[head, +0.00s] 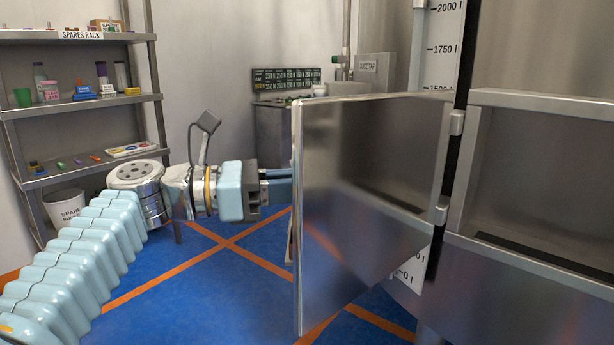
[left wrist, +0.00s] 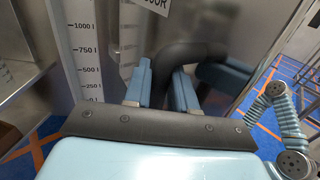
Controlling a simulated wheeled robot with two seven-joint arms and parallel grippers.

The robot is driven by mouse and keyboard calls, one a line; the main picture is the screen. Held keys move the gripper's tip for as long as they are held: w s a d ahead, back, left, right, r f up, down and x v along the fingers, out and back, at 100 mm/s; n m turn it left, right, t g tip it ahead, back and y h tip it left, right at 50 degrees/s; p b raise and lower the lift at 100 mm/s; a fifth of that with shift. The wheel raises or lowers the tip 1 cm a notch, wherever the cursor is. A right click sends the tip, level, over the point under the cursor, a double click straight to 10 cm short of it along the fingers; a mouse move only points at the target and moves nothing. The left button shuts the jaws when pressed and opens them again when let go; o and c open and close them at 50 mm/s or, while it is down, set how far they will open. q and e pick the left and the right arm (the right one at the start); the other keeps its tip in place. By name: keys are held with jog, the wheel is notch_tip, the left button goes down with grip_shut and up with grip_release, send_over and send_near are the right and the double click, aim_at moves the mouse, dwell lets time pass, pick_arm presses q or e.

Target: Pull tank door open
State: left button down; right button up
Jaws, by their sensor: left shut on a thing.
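The tank door (head: 370,190) is a shiny steel panel, standing swung out from the tank front on its hinges at the right. My left gripper (head: 280,186) comes in from the left, its fingers partly hidden behind the door's free edge. In the left wrist view a dark curved handle (left wrist: 190,52) on the door (left wrist: 195,18) runs down between the blue fingers of my left gripper (left wrist: 160,92), which is shut on it. The handle is hidden in the head view. My right gripper is in neither view.
The steel tank (head: 545,160) fills the right side. A spares rack (head: 85,109) with small items stands at the left, with a white bucket (head: 66,205) by it. A bench (head: 272,135) stands behind the door. Blue floor (head: 205,275) with orange lines is clear in front.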

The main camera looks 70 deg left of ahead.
pick_arm(q)
jog(key=shift+w+r, duration=0.1)
jog(key=shift+w, duration=0.2)
jog(key=c, duration=1.3)
grip_release()
jog(key=shift+w, duration=0.15)
jog(key=shift+o, duration=1.4)
jog(key=shift+w+d, duration=0.1)
jog(key=shift+w, duration=0.25)
jog(key=v, duration=1.4)
jog(key=shift+s, duration=0.15)
